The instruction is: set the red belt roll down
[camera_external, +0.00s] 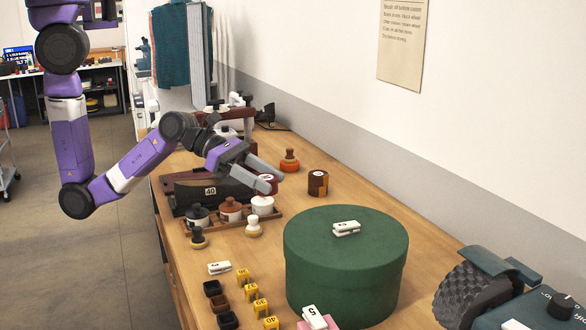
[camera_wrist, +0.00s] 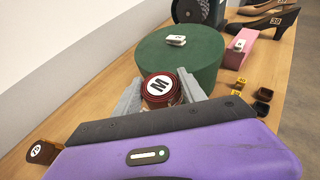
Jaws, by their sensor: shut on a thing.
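The red belt roll (camera_wrist: 159,88) is dark red with a white round label marked M on top. It sits between the two fingers of my gripper (camera_wrist: 162,95) in the wrist view, label facing up. In the external view my gripper (camera_external: 266,178) is shut on the roll (camera_external: 268,184), which shows only partly behind the fingers. The gripper is above the wooden table (camera_external: 330,197), just behind a white-bodied pot (camera_external: 262,205). I cannot tell the exact gap between the roll and the table.
A large green round box (camera_external: 345,270) with a white clip on top is nearer the camera. A tray (camera_external: 231,231) of lidded pots is to the left. Bare table lies between roll and box.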

